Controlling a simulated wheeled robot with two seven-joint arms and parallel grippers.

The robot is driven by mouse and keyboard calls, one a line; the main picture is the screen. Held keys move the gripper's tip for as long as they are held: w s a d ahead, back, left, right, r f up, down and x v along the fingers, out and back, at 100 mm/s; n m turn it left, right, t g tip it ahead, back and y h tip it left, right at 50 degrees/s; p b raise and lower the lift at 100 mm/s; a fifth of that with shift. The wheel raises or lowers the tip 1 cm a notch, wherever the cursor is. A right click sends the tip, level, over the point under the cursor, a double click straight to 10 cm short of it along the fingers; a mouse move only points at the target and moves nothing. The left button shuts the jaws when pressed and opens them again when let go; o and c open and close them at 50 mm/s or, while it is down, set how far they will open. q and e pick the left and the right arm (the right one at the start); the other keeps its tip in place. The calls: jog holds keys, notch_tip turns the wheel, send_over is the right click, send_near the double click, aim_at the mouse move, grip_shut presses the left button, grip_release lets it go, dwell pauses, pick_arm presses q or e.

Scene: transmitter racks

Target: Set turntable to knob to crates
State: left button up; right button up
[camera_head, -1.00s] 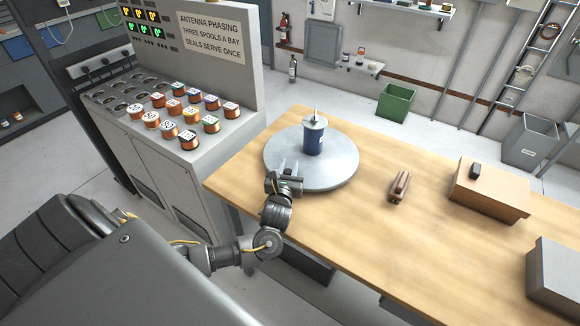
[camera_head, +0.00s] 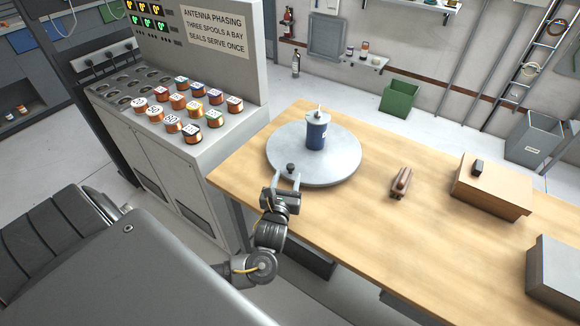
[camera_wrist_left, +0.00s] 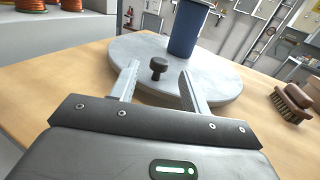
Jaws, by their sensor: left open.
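The round grey turntable (camera_head: 335,165) lies on the wooden table, and a blue canister (camera_head: 316,134) with a pale lid stands upright on it. A small dark knob (camera_head: 290,168) stands up near the turntable's front left rim. My left gripper (camera_head: 287,180) is open at that rim, with the knob just ahead of its fingertips. In the left wrist view the open left gripper (camera_wrist_left: 158,85) has one finger on each side of the knob (camera_wrist_left: 158,67), with gaps on both sides. The turntable (camera_wrist_left: 215,85) and the canister's lower part (camera_wrist_left: 187,30) show beyond. My right gripper is out of view.
A brown brush (camera_head: 401,183) lies right of the turntable. A cardboard box (camera_head: 490,188) with a dark item on top and a grey crate (camera_head: 555,272) stand further right. The console (camera_head: 190,140) with several copper spools is at left.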

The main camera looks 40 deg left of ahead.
pick_arm(q)
jog(key=shift+p+v, duration=0.6)
jog(key=shift+v, duration=0.95)
